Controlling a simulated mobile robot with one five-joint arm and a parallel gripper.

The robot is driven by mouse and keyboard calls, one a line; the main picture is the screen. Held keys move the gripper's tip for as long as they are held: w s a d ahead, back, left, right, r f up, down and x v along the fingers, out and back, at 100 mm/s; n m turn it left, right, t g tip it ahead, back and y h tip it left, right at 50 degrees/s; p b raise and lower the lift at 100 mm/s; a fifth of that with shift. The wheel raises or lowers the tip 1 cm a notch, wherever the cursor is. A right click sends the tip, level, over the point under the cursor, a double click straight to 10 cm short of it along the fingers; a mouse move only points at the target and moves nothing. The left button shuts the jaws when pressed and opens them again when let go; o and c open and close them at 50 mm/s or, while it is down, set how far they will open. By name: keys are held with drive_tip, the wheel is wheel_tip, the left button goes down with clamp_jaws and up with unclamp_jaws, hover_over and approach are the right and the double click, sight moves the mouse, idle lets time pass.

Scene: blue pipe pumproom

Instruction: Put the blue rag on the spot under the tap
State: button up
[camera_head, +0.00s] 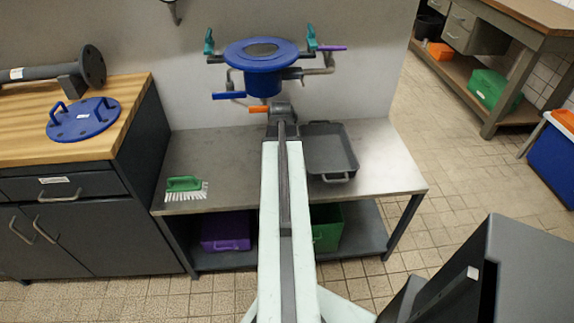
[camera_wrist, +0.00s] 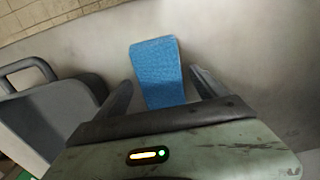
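The blue rag (camera_wrist: 157,65) lies on the grey worktop in the wrist view, between the two fingers of my gripper (camera_wrist: 160,87). The fingers are apart, with a gap on each side of the rag. In the head view my arm reaches over the worktop and my gripper (camera_head: 281,110) is at its far end; its fingers and the rag cannot be made out there. Above it is blue pipework (camera_head: 262,55) with several coloured handles, including an orange one (camera_head: 259,109). I cannot tell which is the tap, and no marked spot shows.
A grey tray (camera_head: 342,174) stands right of my arm; it also shows at left in the wrist view (camera_wrist: 62,97). A green brush (camera_head: 184,184) lies at the worktop's left (camera_head: 225,160). A blue flange (camera_head: 83,119) is on the wooden counter (camera_head: 30,148). Crates sit below.

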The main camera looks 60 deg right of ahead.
drive_tip(key=shift+r, duration=0.1)
wheel_tip(320, 180, up, 8)
drive_tip(key=p, duration=0.8)
drive_tip(key=shift+f, duration=0.2)
